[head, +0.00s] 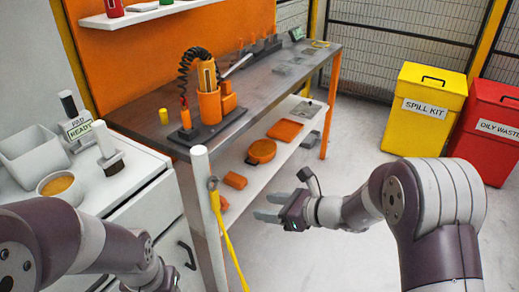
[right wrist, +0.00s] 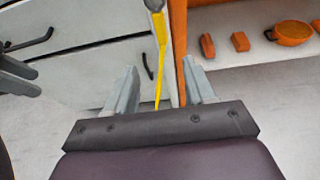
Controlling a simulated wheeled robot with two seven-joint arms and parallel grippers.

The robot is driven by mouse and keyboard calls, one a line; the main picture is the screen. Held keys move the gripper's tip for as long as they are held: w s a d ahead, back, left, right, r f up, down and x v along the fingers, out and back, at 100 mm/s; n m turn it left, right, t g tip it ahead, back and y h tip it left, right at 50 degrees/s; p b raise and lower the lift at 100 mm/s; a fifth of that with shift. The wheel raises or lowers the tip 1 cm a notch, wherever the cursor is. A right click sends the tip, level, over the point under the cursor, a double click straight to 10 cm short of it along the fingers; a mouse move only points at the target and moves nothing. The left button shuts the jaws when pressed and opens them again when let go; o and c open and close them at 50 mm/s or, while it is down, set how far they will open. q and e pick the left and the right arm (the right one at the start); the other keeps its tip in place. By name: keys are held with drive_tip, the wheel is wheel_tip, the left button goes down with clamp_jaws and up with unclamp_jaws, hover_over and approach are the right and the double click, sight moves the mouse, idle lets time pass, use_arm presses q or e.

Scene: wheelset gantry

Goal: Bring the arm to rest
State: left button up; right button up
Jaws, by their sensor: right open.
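My right arm reaches in from the right in the head view. Its gripper (head: 268,207) is open and empty, held in free air in front of the bench's lower shelf. In the right wrist view the two grey fingers of this gripper (right wrist: 160,88) stand well apart with nothing gripped between them. A yellow strap (right wrist: 160,60) shows beyond that gap; I cannot tell how far. My left arm crosses the lower left of the head view, its gripper end cut off by the bottom edge. Grey finger-like parts, probably my left gripper (right wrist: 18,78), show at the wrist view's left edge.
A white post (head: 205,200) with the hanging yellow strap (head: 228,240) stands left of my right gripper. The workbench (head: 270,85) and white drawer cabinet (head: 150,180) lie behind. A yellow spill kit bin (head: 423,125) and red oily waste bin (head: 492,130) stand right. Floor between is clear.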

drive_tip(key=s+d+f+n+g+h, duration=0.4)
drive_tip(key=s+f+n+g, duration=0.3)
drive_tip(key=s+n, duration=0.45)
drive_tip(key=s+d+n+h, duration=0.7)
drive_tip(key=s+d+n, duration=0.15)
drive_tip(key=n, duration=0.45)
wheel_tip(320, 180, up, 19)
drive_tip(key=t+p, duration=0.1)
drive_tip(key=p, duration=1.6)
drive_tip(key=shift+w+d+r, duration=0.2)
drive_tip(key=shift+w+d, duration=0.05)
drive_tip(key=shift+w, duration=0.15)
drive_tip(key=shift+n, duration=0.25)
